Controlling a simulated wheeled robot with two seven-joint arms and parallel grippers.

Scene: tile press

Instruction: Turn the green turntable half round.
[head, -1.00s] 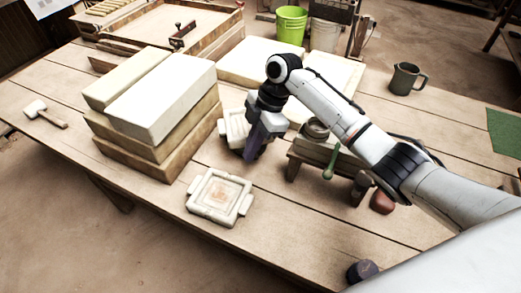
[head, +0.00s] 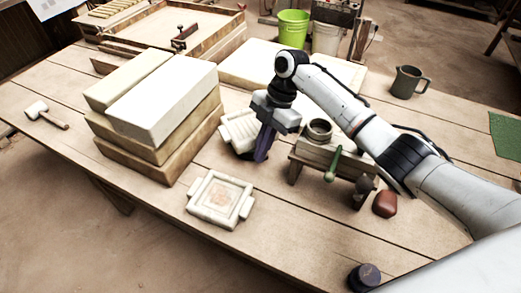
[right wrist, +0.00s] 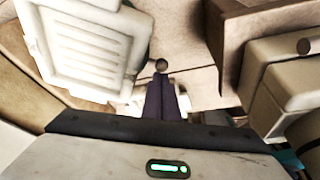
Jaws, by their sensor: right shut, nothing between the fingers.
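The green turntable is almost wholly hidden under a cream ribbed mould (head: 238,130); only a thin dark green edge (right wrist: 149,50) shows beside the mould in the right wrist view. The mould (right wrist: 80,45) fills the upper left there. My right gripper (head: 262,157) points down at the mould's right side, its dark fingers shut with nothing between them. In the right wrist view the fingertips (right wrist: 162,78) are close to a small round knob (right wrist: 161,66); I cannot tell if they touch it. My left gripper is not in view.
A second cream mould (head: 220,199) holding a tile lies in front. Stacked blocks (head: 160,105) stand to the left. A small wooden bench (head: 325,158) with a ring and a green-handled tool stands close right of the gripper. The front right of the table is mostly clear.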

